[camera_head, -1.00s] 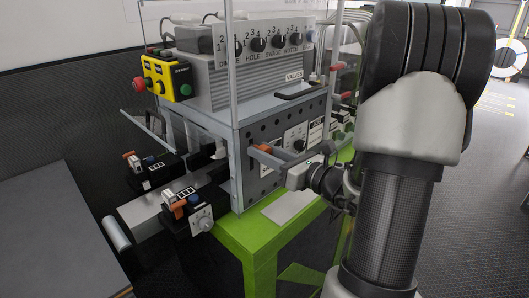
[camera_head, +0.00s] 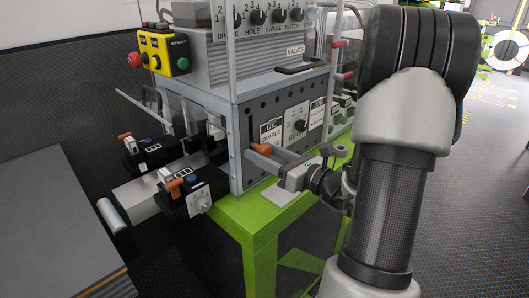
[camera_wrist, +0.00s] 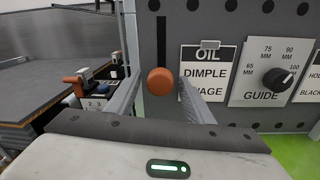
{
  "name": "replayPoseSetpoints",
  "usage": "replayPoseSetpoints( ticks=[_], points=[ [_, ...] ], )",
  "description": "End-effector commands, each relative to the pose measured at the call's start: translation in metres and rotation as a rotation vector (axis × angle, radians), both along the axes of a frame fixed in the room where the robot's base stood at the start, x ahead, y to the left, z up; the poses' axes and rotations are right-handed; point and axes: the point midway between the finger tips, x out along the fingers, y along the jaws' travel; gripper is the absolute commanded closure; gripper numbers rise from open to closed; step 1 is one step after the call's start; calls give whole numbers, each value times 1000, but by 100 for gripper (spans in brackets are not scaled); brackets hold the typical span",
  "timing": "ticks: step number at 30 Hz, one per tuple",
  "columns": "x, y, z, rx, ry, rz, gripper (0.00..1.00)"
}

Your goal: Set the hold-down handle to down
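The hold-down handle appears to be the lever with the round orange knob (camera_wrist: 160,81) on the grey machine panel. In the wrist view the knob is below a dark vertical slot, left of the OIL and DIMPLE labels. My gripper (camera_wrist: 161,88) is open, with one finger on each side of the knob and narrow gaps showing. In the head view the orange knob (camera_head: 261,149) shows at the tips of my gripper (camera_head: 268,156), low on the panel's left part. The lever behind the knob is hidden.
The grey machine (camera_head: 243,150) stands on a green stand (camera_head: 245,218). Two black units with orange levers (camera_head: 190,195) stick out at the left. A GUIDE dial (camera_wrist: 277,77) is right of the knob. A grey table (camera_head: 50,220) is at far left. Floor is free at right.

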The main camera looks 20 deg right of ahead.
Motion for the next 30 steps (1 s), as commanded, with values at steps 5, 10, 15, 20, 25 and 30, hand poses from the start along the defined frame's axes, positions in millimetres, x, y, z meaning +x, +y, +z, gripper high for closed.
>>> replayPoseSetpoints(
  ticks=[5,10,15,20,25,30],
  points=[
    [0,0,2,-1,-4,0,52],
    [-12,-7,2,-1,-4,-5,52],
    [-44,-21,2,0,-3,-7,52],
    [-81,-37,2,0,-3,-8,52],
    [-118,-52,2,0,-2,-6,52],
    [-145,-63,1,0,-2,-4,52]
  ],
)
